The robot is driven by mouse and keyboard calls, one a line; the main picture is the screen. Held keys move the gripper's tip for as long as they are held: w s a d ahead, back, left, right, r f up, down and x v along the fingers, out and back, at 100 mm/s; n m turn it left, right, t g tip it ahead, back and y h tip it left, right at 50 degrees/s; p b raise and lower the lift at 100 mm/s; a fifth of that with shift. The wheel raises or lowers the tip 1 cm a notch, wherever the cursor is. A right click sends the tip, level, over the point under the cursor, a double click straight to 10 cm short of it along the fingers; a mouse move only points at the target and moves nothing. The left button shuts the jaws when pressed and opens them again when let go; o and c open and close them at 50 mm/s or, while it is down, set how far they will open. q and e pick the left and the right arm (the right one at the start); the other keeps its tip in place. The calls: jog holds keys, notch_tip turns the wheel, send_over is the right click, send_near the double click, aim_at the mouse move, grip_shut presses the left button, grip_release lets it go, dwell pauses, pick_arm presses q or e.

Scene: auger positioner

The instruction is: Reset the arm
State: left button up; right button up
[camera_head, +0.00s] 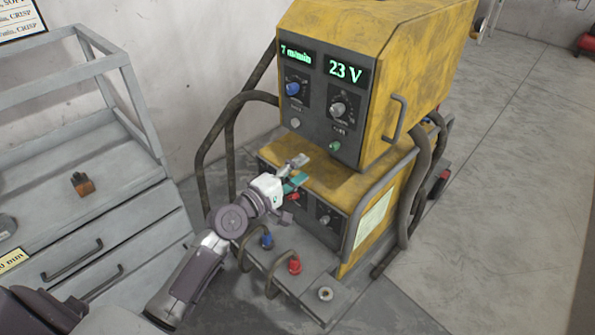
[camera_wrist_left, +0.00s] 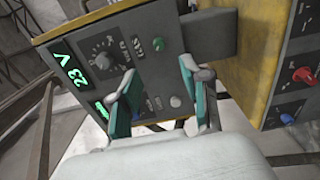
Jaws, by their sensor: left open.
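My left arm reaches in from the lower left in the head view. Its left gripper (camera_head: 299,170) is open and empty, in front of the lower yellow unit (camera_head: 376,215) and below the upper unit's control panel (camera_head: 318,115). In the left wrist view the two teal-padded fingers (camera_wrist_left: 157,85) stand apart with nothing between them, and the panel with its 23 V display (camera_wrist_left: 68,62) shows beyond. Whether the fingers touch the machine cannot be told. My right gripper is not in view.
The yellow machine (camera_head: 425,60) has a side handle (camera_head: 395,118), knobs and thick cables. A grey drawer cabinet (camera_head: 130,210) with an open frame stands at left, an orange-brown block (camera_head: 82,184) on top. Red (camera_head: 294,265) and blue (camera_head: 267,241) connectors sit low in front.

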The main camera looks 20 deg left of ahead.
pick_arm(q)
jog(key=shift+s, duration=0.25)
jog(key=s+a+f+m+g+y, duration=0.15)
jog(key=s+f, duration=0.25)
jog(key=f, duration=0.8)
jog(key=s+f+m+g+y, duration=0.1)
jog(key=s+f+m+g, duration=0.15)
jog(key=f, duration=0.85)
jog(key=s+a+f+m+g+y, duration=0.1)
jog(key=s+f+g+y, duration=0.3)
jog(key=f, duration=0.8)
jog(key=s+d+f+m+g, duration=0.1)
jog(key=s+f+m+g, duration=0.4)
jog(key=s+f, duration=1.4)
jog(key=s+d+f+m+g, duration=0.1)
jog(key=s+m, duration=0.2)
jog(key=s, duration=0.7)
jog(key=s+d+f+m+g, duration=0.1)
jog(key=s+f+m+g, duration=0.1)
jog(key=s, duration=0.8)
jog(key=shift+s+f+m, duration=0.15)
jog(key=shift+f+m, duration=0.1)
jog(key=shift+m, duration=0.65)
